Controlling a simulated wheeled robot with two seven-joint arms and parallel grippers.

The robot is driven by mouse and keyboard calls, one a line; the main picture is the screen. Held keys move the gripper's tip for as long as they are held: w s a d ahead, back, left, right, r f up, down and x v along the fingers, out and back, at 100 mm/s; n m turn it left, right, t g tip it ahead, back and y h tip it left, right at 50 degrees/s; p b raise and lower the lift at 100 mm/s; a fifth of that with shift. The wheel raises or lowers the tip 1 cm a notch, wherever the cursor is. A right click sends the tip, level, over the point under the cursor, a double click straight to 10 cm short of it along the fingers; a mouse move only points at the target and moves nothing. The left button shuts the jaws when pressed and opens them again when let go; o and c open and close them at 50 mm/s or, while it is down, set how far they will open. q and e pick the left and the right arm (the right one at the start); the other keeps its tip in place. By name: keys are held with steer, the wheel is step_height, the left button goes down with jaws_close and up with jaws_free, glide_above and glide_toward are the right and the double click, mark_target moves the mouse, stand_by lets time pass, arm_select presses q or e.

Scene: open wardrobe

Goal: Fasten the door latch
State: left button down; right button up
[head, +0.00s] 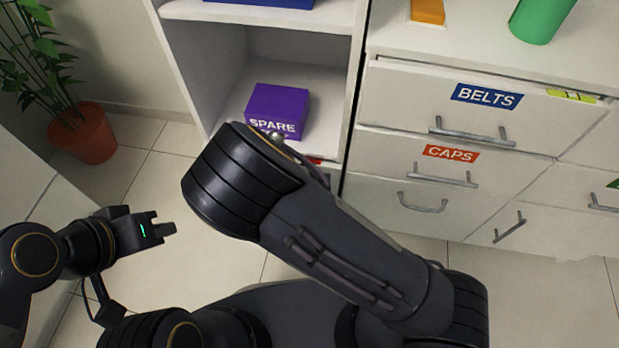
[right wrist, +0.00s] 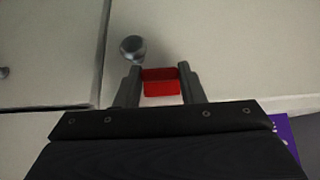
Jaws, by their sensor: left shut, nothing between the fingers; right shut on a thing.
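In the right wrist view, my right gripper (right wrist: 161,80) is shut on a small red latch (right wrist: 161,88) in front of a pale panel (right wrist: 230,60). A round metal knob (right wrist: 132,48) sits just beyond the left finger. A dark vertical seam runs left of the knob. In the head view, my right arm hides its own gripper and most of the latch area; a sliver of red (head: 314,160) shows at the shelf's lower edge. My left gripper (head: 169,229) is shut and empty at the left, above the floor and away from the wardrobe.
A purple SPARE box (head: 277,111) stands on the lower shelf. To its right are drawers labelled BELTS (head: 487,96) and CAPS (head: 451,153) with metal handles. A potted plant (head: 82,133) stands at the far left. Tiled floor (head: 165,178) is clear near my left gripper.

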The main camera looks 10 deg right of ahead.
steer(key=shift+f, duration=0.1)
stand_by(0.4)
steer(key=o, duration=1)
steer(key=p+v, duration=0.3)
steer(key=v, duration=0.4)
steer(key=shift+s+r, duration=0.3)
